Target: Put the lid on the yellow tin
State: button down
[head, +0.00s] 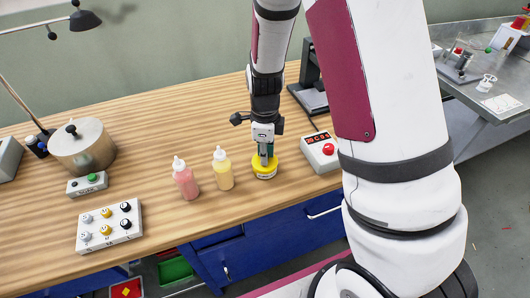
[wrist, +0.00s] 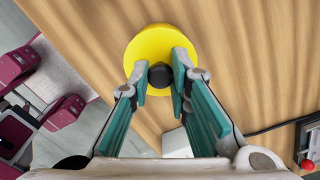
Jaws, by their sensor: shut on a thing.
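My gripper (wrist: 160,78) points down and is shut on the black knob (wrist: 160,76) of the yellow lid (wrist: 160,36), with one fingertip on each side of the knob. In the head view my gripper (head: 264,154) is directly over the yellow tin (head: 265,173), which stands upright on the wooden bench near its front edge. The tin has a pale label band. From above, the lid covers the tin's mouth, and no clear gap shows between them. I cannot tell whether the lid is fully seated.
A yellow bottle (head: 223,170) and a pink bottle (head: 185,178) stand just left of the tin. A white box with a red display (head: 321,151) is close on its right. A knob panel (head: 109,226) and a metal pot (head: 83,147) are farther left. The bench behind the bottles is clear.

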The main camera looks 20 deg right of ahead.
dwell(0.3)
jog(key=c, duration=0.9)
grip_release()
jog(key=shift+c, duration=0.2)
jog(key=shift+r, duration=0.15)
jog(key=shift+r+p, duration=2)
jog(key=shift+r, duration=1.4)
jog(key=shift+c, duration=0.2)
grip_shut()
jog(key=shift+f, duration=0.1)
